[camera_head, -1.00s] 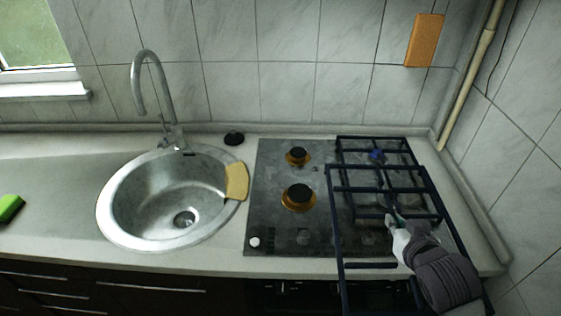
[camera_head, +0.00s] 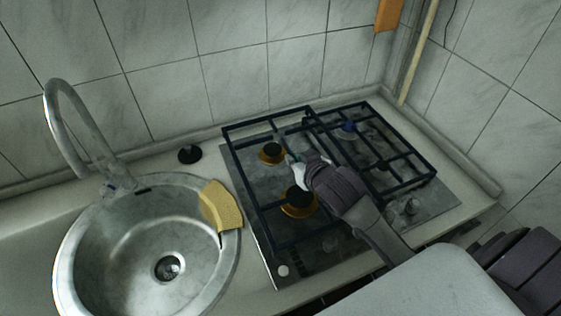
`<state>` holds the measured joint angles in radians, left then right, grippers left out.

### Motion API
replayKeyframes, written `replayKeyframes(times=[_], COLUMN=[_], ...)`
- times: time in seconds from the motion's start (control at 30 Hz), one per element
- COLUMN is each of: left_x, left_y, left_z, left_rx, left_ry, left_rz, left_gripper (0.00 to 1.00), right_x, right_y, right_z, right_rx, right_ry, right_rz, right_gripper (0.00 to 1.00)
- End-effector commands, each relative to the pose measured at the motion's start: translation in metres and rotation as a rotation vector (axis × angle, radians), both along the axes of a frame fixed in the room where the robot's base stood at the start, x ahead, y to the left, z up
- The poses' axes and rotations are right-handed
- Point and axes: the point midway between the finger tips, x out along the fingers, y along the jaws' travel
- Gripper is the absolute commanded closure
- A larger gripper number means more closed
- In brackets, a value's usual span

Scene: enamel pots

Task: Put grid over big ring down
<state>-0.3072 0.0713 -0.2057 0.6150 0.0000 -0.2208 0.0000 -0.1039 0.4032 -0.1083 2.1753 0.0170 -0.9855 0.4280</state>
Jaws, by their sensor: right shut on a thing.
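My right gripper (camera_head: 294,164) is shut on the dark grid (camera_head: 247,186), a black bar frame. The grid spans the left half of the hob, around and over the big ring (camera_head: 299,203), a brass-edged burner with a black cap. The smaller ring (camera_head: 271,153) shows behind it, also within the frame's outline. My gripper and wrist cover part of the grid's right side. I cannot tell whether the grid touches the hob or hangs just above it. My left gripper is not in view.
A second grid (camera_head: 432,176) lies on the hob's right half, close beside the held one. A black round plug (camera_head: 190,154) lies behind. Tiled walls bound the back and right.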

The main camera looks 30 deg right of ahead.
Motion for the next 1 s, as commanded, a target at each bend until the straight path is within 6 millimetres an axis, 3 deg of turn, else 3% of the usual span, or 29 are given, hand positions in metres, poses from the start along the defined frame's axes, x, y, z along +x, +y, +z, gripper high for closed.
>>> replayKeyframes(times=[0.2,0.4,0.6,0.83,1.0], left_x=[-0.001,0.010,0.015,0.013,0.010], left_y=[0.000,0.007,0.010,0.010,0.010], left_z=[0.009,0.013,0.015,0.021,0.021], left_rx=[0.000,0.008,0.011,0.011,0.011], left_ry=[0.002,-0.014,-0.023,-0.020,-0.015], left_rz=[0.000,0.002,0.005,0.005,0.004], left_gripper=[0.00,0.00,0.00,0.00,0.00], right_x=[0.045,0.072,0.079,0.079,0.079], right_y=[-0.009,-0.014,-0.015,-0.015,-0.015], right_z=[-0.021,-0.038,-0.046,-0.075,-0.083], right_rx=[0.000,0.000,0.001,0.002,0.001], right_ry=[-0.008,-0.009,-0.008,-0.006,-0.010], right_rz=[0.000,0.001,0.002,0.001,0.003], right_gripper=[1.00,1.00,1.00,1.00,1.00])
